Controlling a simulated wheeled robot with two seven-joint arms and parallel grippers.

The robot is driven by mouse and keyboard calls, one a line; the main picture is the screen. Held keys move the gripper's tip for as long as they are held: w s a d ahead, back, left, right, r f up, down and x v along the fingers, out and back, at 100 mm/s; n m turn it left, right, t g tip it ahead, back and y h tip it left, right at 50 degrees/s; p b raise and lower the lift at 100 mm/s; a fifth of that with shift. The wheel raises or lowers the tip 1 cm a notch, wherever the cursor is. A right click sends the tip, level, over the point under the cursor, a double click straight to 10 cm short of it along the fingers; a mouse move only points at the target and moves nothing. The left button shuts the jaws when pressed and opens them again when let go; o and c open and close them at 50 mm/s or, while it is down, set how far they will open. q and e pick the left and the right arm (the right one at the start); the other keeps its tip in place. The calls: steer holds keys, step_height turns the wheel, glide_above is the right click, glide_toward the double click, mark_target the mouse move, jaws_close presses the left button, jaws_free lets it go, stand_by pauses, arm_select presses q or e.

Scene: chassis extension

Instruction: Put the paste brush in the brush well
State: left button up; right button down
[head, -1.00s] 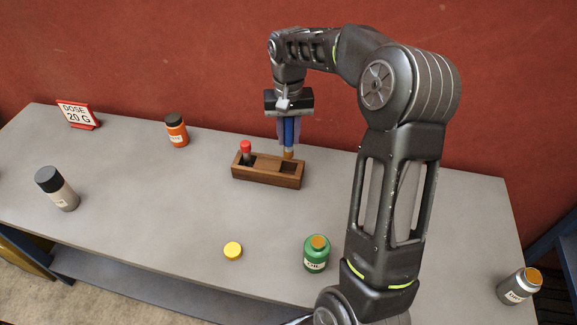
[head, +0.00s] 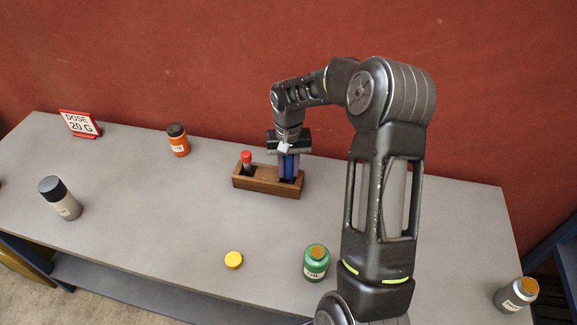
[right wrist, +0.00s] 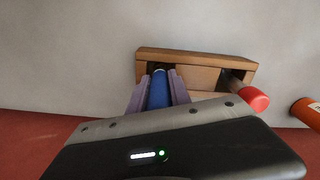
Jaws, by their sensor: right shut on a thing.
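The paste brush, with a blue handle (head: 289,166), is upright in the right-hand compartment of the wooden brush well (head: 252,186). Its lower end is hidden inside. My right gripper (head: 289,172) points down over that compartment and is shut on the blue handle. In the right wrist view, the blue handle (right wrist: 158,90) sits between the purple-grey fingers, and the wooden well (right wrist: 200,58) lies beyond. A red-capped tool (head: 246,159) stands in the well's left compartment. It also shows in the right wrist view (right wrist: 255,99). My left gripper is not in view.
An orange jar (head: 178,140) and a dose sign (head: 79,124) stand at the back left. A grey bottle (head: 60,198) is at left. A yellow cap (head: 234,260), a green jar (head: 316,263) and a grey jar (head: 516,295) are near the front. The table between is clear.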

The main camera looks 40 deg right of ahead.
steer(key=c, duration=1.2)
jaws_free()
steer(key=shift+f, duration=0.1)
steer(key=shift+r, duration=0.5)
step_height(320, 180, up, 11)
steer(key=shift+r+b, duration=0.15)
steer(key=shift+b, duration=0.65)
